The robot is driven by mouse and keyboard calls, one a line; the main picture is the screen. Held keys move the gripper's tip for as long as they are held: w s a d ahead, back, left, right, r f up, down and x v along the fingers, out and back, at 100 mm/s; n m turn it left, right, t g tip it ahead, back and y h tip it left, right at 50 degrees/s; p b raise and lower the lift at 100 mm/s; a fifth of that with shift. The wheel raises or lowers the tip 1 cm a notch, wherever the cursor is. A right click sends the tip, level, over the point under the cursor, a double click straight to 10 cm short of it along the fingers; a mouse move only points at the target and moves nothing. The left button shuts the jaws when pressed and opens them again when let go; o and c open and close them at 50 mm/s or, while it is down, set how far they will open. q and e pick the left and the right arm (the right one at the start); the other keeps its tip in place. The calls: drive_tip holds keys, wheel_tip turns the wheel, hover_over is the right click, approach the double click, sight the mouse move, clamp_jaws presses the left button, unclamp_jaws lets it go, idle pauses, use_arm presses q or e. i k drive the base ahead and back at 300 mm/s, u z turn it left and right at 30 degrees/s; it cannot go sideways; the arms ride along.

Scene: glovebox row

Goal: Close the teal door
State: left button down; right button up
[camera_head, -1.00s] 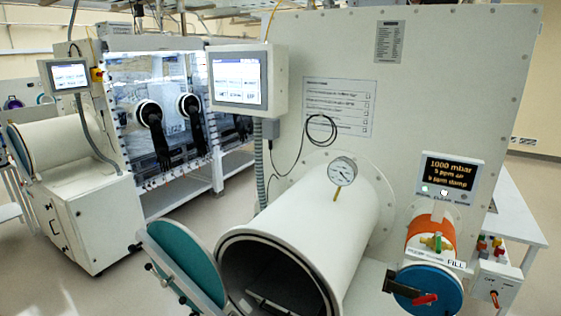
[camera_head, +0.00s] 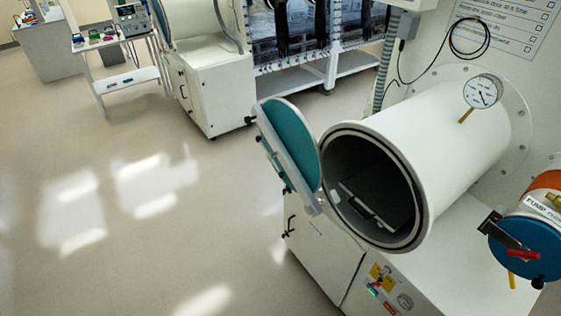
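The teal door (camera_head: 293,138) is a round lid with a teal face and a pale bar across its outer side. It stands open at the left of the large white cylindrical chamber (camera_head: 453,132), attached near the chamber's left rim. The chamber's mouth is open, and a dark tray (camera_head: 378,195) shows inside it. Neither of my grippers is in view.
A smaller port with a blue door (camera_head: 527,247) and red handle is at the right. A pressure gauge (camera_head: 483,91) stands on the chamber. A white cabinet (camera_head: 325,250) is below. Open floor (camera_head: 130,215) lies to the left. A small white table (camera_head: 122,77) stands farther back.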

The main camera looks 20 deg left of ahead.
sight(283, 129)
drive_tip(key=u, duration=1.9)
drive_tip(key=i, duration=1)
drive_tip(key=z, duration=2.15)
